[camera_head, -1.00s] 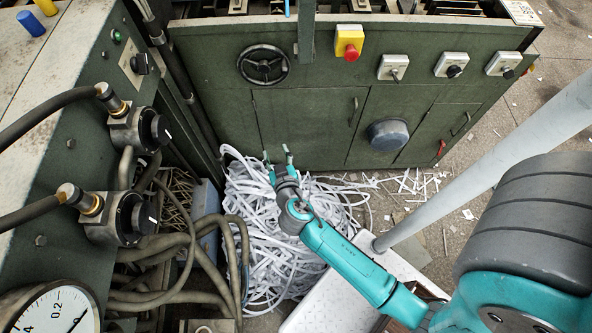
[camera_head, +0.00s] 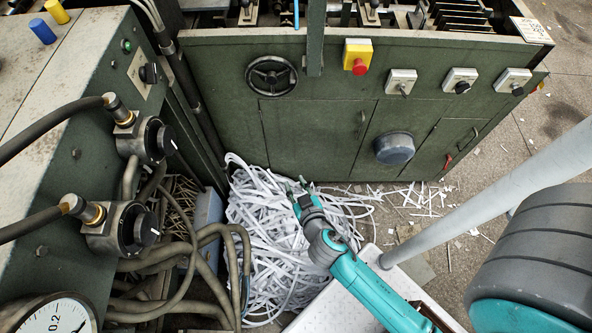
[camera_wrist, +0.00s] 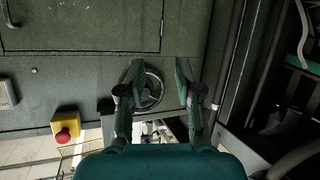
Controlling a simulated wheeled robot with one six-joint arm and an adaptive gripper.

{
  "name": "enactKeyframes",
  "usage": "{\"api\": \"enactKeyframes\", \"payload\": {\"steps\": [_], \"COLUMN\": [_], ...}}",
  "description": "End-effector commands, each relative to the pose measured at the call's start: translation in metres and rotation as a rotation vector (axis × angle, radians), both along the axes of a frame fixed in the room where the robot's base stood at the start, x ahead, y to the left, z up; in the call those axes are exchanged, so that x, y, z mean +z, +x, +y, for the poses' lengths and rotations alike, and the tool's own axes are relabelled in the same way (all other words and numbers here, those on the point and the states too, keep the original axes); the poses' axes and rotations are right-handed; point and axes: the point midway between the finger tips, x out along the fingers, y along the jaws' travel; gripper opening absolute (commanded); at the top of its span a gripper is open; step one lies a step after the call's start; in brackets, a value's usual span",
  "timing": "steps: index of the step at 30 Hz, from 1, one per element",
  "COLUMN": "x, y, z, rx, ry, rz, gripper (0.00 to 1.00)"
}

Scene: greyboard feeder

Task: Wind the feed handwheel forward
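The handwheel (camera_head: 271,77) is a dark round spoked wheel on the upper left of the green machine's front panel. It also shows in the wrist view (camera_wrist: 152,88), between my two fingers in the picture and beyond them. My gripper (camera_head: 296,184) is below the wheel in the head view, in front of the panel and apart from the wheel. In the wrist view my gripper (camera_wrist: 155,85) is open, with its fingers spread and nothing between them. The left finger overlaps the wheel's rim in that view.
A yellow box with a red button (camera_head: 357,57) and several knob switches sit right of the wheel. A vertical green post (camera_head: 316,40) stands just beside the wheel. White paper strips (camera_head: 270,240) lie below. Hoses and gauges crowd the left.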

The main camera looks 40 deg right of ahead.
Motion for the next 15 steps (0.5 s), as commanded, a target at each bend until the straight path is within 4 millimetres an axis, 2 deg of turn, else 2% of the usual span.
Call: {"api": "enactKeyframes", "payload": {"steps": [1,3,5,8,11,15], "x": [0.0,0.001,0.006,0.025,0.061,0.123], "y": [0.0,0.001,0.006,0.025,0.054,0.091], "z": [0.0,0.0,-0.002,-0.008,-0.02,-0.037], "rx": [0.0,-0.001,-0.007,-0.031,-0.08,-0.169], "ry": [0.0,-0.002,-0.009,-0.044,-0.098,-0.174], "rz": [0.0,-0.001,-0.004,-0.017,-0.031,-0.041], "gripper": [0.15,0.0,0.0,0.0,0.0,0.0]}}
